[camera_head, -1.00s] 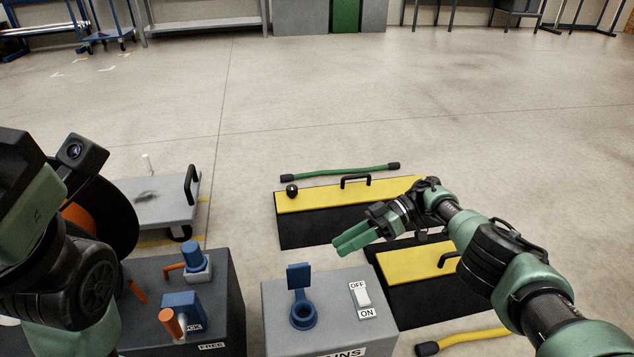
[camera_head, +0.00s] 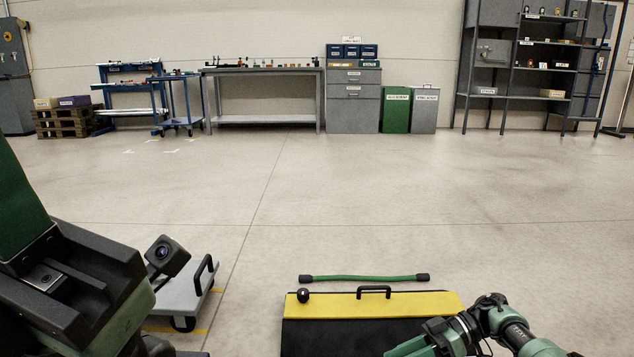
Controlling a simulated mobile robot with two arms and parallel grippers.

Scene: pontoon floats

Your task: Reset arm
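My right arm comes in at the lower right. Its green gripper (camera_head: 412,347) hangs over the black part of a yellow-and-black ramp (camera_head: 375,304), and its fingers are partly cut by the bottom edge, so their opening is unclear. Nothing shows held in it. My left arm is folded close at the lower left, with its small camera sticking out. The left fingertips do not show.
A black-ended green hose (camera_head: 365,278) lies behind the ramp, and a black knob (camera_head: 303,295) is on the ramp. A grey cart (camera_head: 184,300) stands beside my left arm. The floor beyond is clear up to a workbench (camera_head: 262,72), cabinets (camera_head: 353,101) and shelving (camera_head: 541,68).

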